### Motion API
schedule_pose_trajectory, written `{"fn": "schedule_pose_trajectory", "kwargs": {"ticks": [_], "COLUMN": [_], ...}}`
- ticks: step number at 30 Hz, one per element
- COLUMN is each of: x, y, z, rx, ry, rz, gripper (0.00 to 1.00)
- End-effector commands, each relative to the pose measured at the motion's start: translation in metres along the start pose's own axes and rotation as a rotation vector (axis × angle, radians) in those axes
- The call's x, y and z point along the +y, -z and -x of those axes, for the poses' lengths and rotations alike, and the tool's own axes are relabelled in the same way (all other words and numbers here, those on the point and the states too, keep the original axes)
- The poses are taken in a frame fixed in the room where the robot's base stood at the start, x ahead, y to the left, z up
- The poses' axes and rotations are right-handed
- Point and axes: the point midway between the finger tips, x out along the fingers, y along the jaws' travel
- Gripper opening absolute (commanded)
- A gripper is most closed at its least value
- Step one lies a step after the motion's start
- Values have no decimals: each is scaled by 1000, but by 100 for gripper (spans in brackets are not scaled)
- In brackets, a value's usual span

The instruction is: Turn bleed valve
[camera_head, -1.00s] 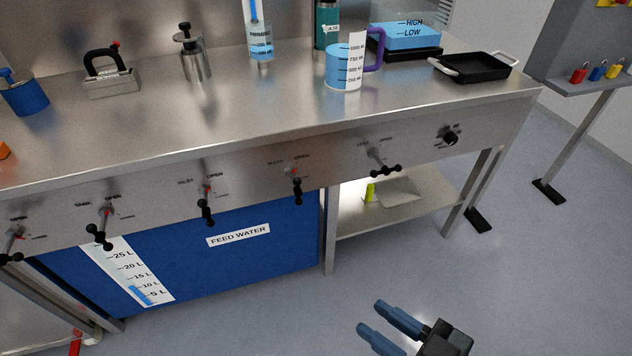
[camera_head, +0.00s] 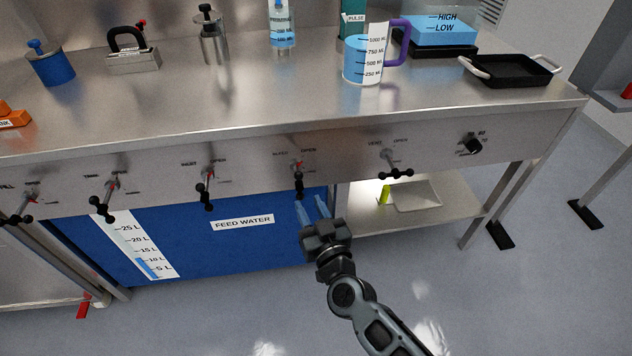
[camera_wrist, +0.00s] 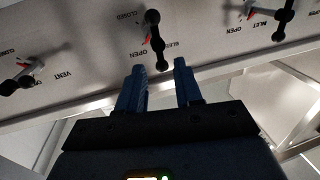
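The bleed valve (camera_head: 299,182) is on the steel front panel, under labels reading BLEED and OPEN. Its black handle with rounded ends hangs roughly vertical, with a small red pointer near its top. In the wrist view, where the lettering is upside down, the bleed valve (camera_wrist: 155,40) stands just beyond my fingertips, roughly between them. My gripper (camera_head: 312,204) is below and slightly right of the valve in the head view, its two blue fingers apart and empty. My gripper (camera_wrist: 160,66) also shows open in the wrist view. Contact with the handle is not visible.
The inlet valve (camera_head: 207,188) is left of the bleed valve and the vent valve (camera_head: 394,168) is right of it. A blue FEED WATER tank (camera_head: 250,250) stands below. A low shelf (camera_head: 440,217) is at the right. The floor in front is clear.

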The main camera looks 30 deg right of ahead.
Motion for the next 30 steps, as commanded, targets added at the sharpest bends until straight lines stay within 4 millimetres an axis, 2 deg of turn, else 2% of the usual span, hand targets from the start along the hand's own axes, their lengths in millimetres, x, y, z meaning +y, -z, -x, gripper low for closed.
{"fn": "schedule_pose_trajectory", "kwargs": {"ticks": [5,12,18,30], "x": [-1,-1,-1,-1], "y": [0,0,-1,1], "z": [-16,-53,-75,-82], "rx": [2,3,1,1], "ry": [-2,-3,-2,-2], "rz": [-3,-3,-2,-2], "gripper": [35,35,35,34]}}
